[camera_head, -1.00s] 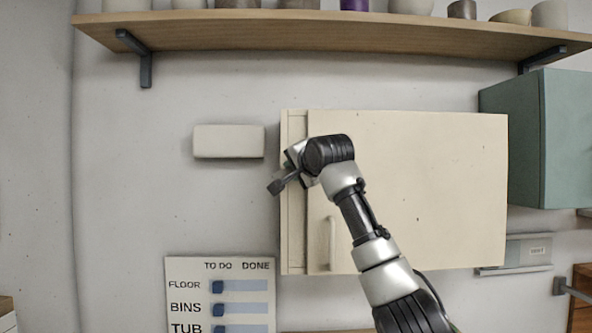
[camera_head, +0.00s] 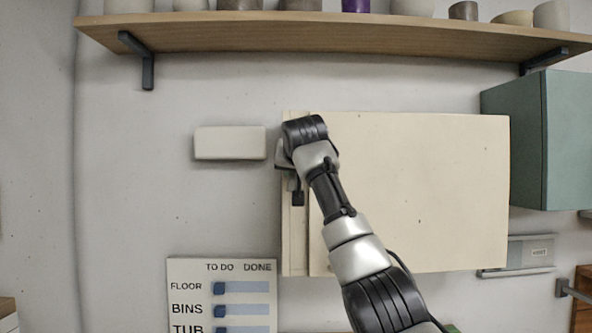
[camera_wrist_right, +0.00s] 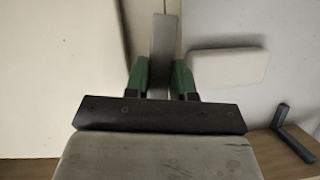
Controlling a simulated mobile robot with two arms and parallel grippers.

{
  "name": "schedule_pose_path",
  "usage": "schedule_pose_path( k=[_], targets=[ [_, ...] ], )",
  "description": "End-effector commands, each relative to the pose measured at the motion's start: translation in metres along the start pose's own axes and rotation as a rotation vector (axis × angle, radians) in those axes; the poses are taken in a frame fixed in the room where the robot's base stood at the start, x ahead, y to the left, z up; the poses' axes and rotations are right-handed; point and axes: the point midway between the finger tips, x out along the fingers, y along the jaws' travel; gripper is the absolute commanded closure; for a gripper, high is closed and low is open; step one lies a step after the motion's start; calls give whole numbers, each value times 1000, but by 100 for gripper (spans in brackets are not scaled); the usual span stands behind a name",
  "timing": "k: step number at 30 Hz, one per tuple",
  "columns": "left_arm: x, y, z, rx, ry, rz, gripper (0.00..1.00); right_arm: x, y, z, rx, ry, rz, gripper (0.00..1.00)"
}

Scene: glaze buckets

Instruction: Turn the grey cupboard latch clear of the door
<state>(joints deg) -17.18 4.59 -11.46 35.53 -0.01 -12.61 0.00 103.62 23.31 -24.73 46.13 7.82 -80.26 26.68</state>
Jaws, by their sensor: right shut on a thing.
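The grey latch (camera_wrist_right: 164,45) shows in the right wrist view as a narrow upright bar between the green fingertips of my right gripper (camera_wrist_right: 160,78), which is shut on it. The bar lies over the narrow cream frame strip, beside the door's edge line. In the head view my right gripper (camera_head: 284,155) is at the upper left edge of the cream cupboard, and the gripper and wrist hide the latch. The cream cupboard door (camera_head: 430,190) looks shut; it also fills the left of the wrist view (camera_wrist_right: 55,70). My arm hides the door handle. My left gripper is not in view.
A white block (camera_head: 230,142) is on the wall just left of the cupboard. A wooden shelf (camera_head: 330,33) with pots runs above. A teal cabinet (camera_head: 545,140) is at the right. A to-do board (camera_head: 220,295) hangs lower left.

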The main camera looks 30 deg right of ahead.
Motion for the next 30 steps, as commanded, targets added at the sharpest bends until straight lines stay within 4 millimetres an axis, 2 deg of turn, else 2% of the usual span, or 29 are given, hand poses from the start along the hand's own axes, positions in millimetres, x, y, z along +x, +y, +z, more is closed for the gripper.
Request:
schedule_pose_path(
  k=[12, 28, 29, 30],
  targets=[
    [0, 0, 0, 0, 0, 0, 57, 2, -1, 2, -160, -7, 68, 99],
    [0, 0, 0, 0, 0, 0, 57, 2, -1, 2, -179, -7, 76, 99],
    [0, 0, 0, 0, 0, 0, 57, 2, -1, 2, -179, -7, 76, 71],
    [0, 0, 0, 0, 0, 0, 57, 2, -1, 2, -179, -6, 75, 65]
  ],
)
